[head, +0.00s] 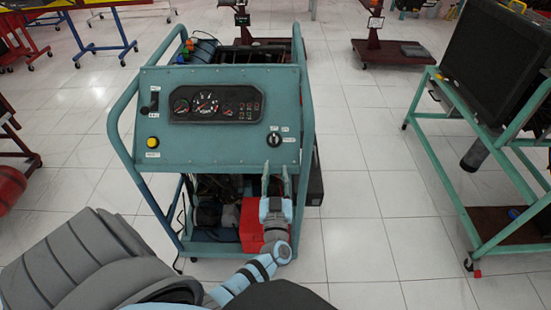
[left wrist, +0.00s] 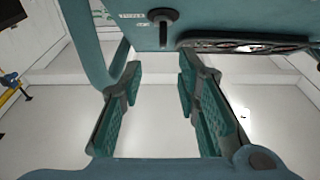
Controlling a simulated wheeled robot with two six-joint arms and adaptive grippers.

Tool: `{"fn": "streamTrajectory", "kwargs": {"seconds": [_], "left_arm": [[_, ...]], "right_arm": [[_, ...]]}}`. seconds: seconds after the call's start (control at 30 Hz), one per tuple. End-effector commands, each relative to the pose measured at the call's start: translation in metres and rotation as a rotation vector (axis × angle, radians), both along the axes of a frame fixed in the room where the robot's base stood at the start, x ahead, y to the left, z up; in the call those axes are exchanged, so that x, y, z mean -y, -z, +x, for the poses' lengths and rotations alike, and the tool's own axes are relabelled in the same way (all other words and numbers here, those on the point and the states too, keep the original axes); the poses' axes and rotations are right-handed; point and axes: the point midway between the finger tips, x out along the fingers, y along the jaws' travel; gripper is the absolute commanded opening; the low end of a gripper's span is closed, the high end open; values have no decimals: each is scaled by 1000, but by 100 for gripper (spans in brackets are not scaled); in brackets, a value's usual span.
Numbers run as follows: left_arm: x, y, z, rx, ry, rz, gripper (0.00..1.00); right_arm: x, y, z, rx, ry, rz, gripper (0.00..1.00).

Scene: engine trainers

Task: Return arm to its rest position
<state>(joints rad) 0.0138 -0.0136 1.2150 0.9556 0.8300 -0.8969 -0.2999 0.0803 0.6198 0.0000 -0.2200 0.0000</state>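My left gripper (head: 275,172) is in front of the right lower part of the teal engine trainer (head: 210,150) in the head view, with its fingers pointing up just below the black rotary switch (head: 273,139). The switch (left wrist: 161,20) shows beyond the fingertips, on the panel (left wrist: 220,15). No contact between finger and switch shows. My right gripper is not in view.
The panel carries a gauge cluster (head: 217,104), a lever (head: 154,100) and a yellow button (head: 153,142). A red box (head: 251,226) sits low in the trainer, beside my forearm. Another green-framed stand (head: 440,150) is at the right. Tiled floor (head: 365,220) lies clear between the stands.

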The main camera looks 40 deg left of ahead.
Motion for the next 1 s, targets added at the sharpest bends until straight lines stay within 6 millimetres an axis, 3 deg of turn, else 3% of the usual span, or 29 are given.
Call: {"fn": "streamTrajectory", "kwargs": {"seconds": [0.57, 0.67, 0.77, 0.83, 0.93, 1.0], "left_arm": [[2, 0, -3, 7, 3, -8, 30], [19, 13, 10, 9, 113, -96, 30], [60, 69, 19, -139, 322, -192, 30], [86, 134, 1, -337, 445, -265, 30], [107, 227, -63, -657, 532, -366, 30], [111, 281, -122, -876, 545, -419, 30]], "right_arm": [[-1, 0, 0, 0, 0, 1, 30], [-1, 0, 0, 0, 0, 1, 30], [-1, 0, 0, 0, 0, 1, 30], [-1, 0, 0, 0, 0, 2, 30], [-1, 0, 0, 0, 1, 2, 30], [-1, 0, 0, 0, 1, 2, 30]]}}
